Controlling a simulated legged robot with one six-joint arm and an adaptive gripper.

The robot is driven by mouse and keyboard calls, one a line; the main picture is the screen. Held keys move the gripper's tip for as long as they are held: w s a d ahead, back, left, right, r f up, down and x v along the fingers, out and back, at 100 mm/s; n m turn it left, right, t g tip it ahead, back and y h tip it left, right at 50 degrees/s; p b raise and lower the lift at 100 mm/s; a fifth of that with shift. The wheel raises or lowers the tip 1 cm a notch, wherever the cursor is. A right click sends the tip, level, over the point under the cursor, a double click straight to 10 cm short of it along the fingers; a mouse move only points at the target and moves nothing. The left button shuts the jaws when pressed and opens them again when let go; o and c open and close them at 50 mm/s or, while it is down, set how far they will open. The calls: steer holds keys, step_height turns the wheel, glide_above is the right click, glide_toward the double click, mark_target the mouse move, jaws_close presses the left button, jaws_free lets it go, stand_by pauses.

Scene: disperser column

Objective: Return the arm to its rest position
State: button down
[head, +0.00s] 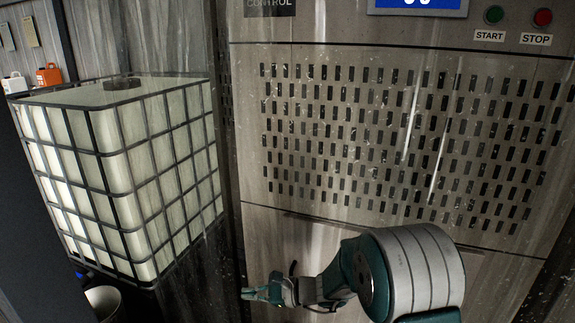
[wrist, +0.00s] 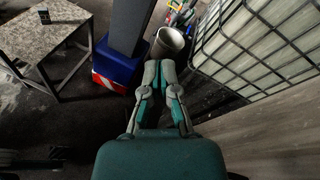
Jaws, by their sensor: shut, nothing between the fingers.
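My arm shows at the bottom of the head view, bent low in front of the machine cabinet, with my gripper (head: 262,292) pointing left. In the wrist view my gripper (wrist: 160,64) shows its two grey and teal fingers. They are shut with nothing between them. The cabinet (head: 262,225) stands behind the arm, with a slotted vent panel. It carries a green START button (head: 494,14), a red STOP button (head: 542,17) and a blue display (head: 418,4) at the top. My gripper appears apart from the cabinet and holds nothing.
A white caged tank (head: 125,160) stands left of the cabinet and shows at the upper right of the wrist view (wrist: 262,48). A white bucket (wrist: 169,42) is on the floor beyond my fingertips. A table (wrist: 50,37) and a blue and red block (wrist: 117,70) stand at the wrist view's left.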

steer(key=s+d+r+n+t+h, duration=0.1)
steer(key=s+d+r+n+h, duration=0.3)
steer(key=s+d, duration=0.4)
steer(key=s+d+r+n+t+h, duration=0.1)
steer(key=s+d+r+n+h, duration=0.4)
steer(key=s+d, duration=0.3)
steer(key=s+d+r+n+t+h, duration=0.1)
steer(key=s+d+r+n+h, duration=0.4)
steer(key=s+d, duration=0.3)
steer(key=shift+s+d+h, duration=0.15)
steer(key=shift+s+h, duration=0.35)
steer(key=shift+h, duration=0.1)
